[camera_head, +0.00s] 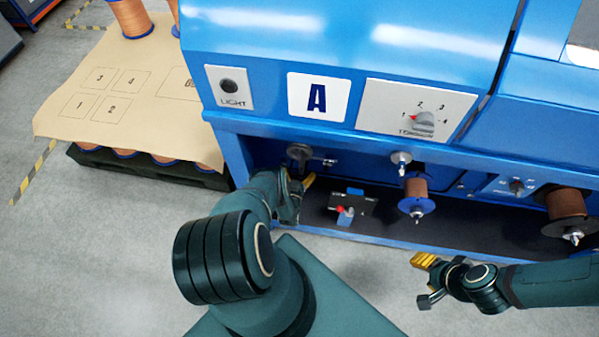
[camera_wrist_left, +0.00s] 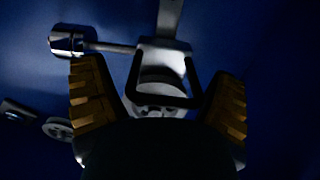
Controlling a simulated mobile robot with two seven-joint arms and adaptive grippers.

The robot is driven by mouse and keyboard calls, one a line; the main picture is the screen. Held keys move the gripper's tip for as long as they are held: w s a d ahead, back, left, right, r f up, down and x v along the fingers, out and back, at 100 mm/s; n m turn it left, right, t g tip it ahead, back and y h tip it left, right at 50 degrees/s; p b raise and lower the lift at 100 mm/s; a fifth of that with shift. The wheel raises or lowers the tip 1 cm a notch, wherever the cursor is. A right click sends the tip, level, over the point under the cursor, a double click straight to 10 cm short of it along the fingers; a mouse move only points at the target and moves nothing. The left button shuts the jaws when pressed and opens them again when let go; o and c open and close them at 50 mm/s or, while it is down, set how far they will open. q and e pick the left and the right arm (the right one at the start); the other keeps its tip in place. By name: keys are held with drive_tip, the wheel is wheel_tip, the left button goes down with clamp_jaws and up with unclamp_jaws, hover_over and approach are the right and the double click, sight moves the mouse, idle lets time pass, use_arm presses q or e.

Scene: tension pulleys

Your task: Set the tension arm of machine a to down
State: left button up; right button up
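Machine A is the blue machine with the white "A" plate (camera_head: 319,97). Below its front panel, on the left, the tension arm (camera_head: 299,152) shows as a grey rounded pivot piece with a short rod to the right. My left gripper (camera_head: 305,184) is just below it and partly hidden by my own arm. In the left wrist view, the gripper's yellow-padded fingers (camera_wrist_left: 160,100) are apart, with a grey metal bracket (camera_wrist_left: 165,58) ahead between them. A rod runs left from it to a cylindrical end (camera_wrist_left: 68,42). Contact cannot be told. My right gripper (camera_head: 426,280) looks open and empty.
A tension dial (camera_head: 422,120) and a light button (camera_head: 232,87) are on the panel. A copper spool (camera_head: 416,189) and a red-tipped switch (camera_head: 345,213) are to the right of the left gripper. A cardboard-topped pallet (camera_head: 150,110) stands at left.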

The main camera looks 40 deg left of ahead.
use_arm(q)
drive_tip(key=v, duration=0.7)
drive_tip(key=shift+s+d, duration=0.15)
drive_tip(key=shift+s, duration=0.05)
idle(0.5)
